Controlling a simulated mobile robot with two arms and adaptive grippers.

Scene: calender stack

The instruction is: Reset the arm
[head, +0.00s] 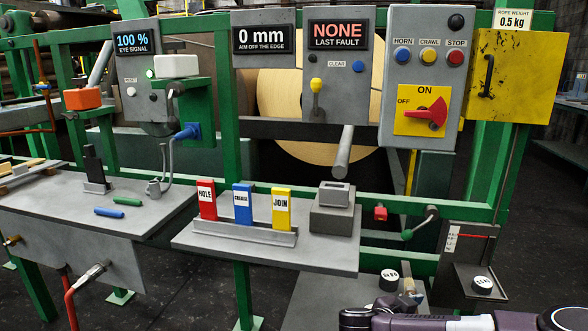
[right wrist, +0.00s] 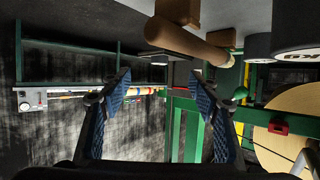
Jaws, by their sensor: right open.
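My right arm, purple and dark, enters the head view along the bottom right edge, below the front of the machine. My right gripper shows in the right wrist view (right wrist: 159,82), with its two blue ribbed fingers spread apart. No object sits between the fingers, so it is open and empty. In the head view the fingers cannot be made out clearly. My left arm and gripper are not in view.
A grey panel with a red switch handle (head: 427,113) and a yellow box (head: 517,75) stand at the right. A shelf holds red (head: 206,200), blue (head: 242,205) and yellow (head: 281,210) tags. Black-topped weights (head: 389,280) (head: 482,285) stand near my arm. Dark floor is open at far right.

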